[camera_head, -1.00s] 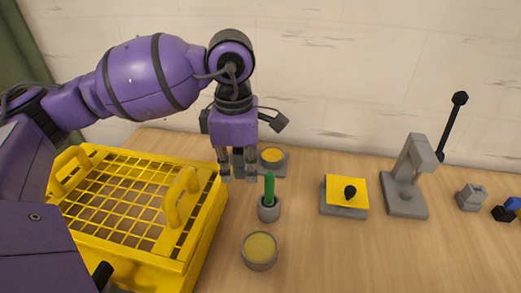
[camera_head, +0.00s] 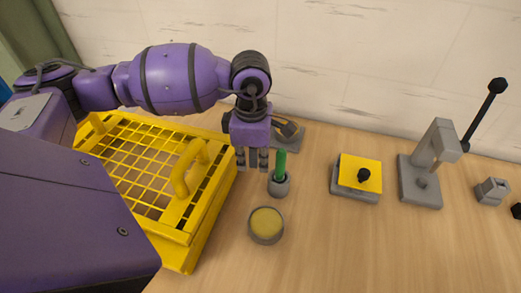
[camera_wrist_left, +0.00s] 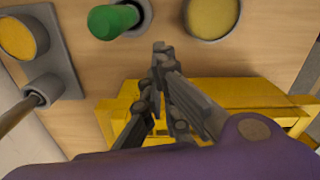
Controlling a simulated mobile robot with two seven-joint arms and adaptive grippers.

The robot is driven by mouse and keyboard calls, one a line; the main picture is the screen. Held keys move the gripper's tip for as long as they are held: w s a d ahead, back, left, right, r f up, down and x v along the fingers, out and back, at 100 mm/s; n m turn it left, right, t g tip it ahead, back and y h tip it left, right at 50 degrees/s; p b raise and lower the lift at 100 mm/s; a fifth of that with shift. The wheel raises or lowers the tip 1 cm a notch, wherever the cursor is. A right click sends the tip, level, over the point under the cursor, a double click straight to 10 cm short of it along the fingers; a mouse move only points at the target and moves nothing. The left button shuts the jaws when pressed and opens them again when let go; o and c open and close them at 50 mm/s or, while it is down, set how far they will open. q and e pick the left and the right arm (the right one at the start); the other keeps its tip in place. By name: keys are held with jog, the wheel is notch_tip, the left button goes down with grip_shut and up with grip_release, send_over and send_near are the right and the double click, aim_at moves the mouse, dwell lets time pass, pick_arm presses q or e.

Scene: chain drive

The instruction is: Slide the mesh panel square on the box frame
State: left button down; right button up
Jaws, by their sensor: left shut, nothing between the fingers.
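The yellow mesh panel (camera_head: 140,175), with an upright handle (camera_head: 188,168) near its right side, lies on top of the yellow box frame (camera_head: 207,222) at the left. The frame's side shows below the panel's right edge. I cannot tell how squarely the panel sits, since my arm covers its near left part. My left gripper (camera_head: 252,166) points down just right of the box's far right corner, apart from the panel. Its fingers are shut and empty. In the left wrist view the fingertips (camera_wrist_left: 160,48) show over the table, with yellow box parts (camera_wrist_left: 235,92) behind them. My right gripper is not in view.
A green peg in a grey holder (camera_head: 279,185) stands close right of the left gripper. A round yellow-topped pot (camera_head: 266,226) is nearer. A yellow-topped block (camera_head: 358,174) and a grey lever stand (camera_head: 425,175) are further right. The front right table is clear.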

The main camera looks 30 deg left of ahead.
aim_at(228, 162)
pick_arm(q)
jog(key=shift+s+a+r, duration=0.1)
jog(key=shift+s+a, duration=0.1)
jog(key=shift+a, duration=0.25)
jog(key=shift+s+a, duration=0.2)
jog(key=shift+a, duration=0.25)
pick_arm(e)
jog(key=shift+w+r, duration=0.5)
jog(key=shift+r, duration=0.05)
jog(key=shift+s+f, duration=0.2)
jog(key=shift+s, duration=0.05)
pick_arm(q)
jog(key=a, duration=0.1)
jog(key=s+a, duration=0.2)
jog(key=a, duration=0.1)
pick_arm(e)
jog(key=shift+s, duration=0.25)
pick_arm(q)
jog(key=shift+w, duration=0.1)
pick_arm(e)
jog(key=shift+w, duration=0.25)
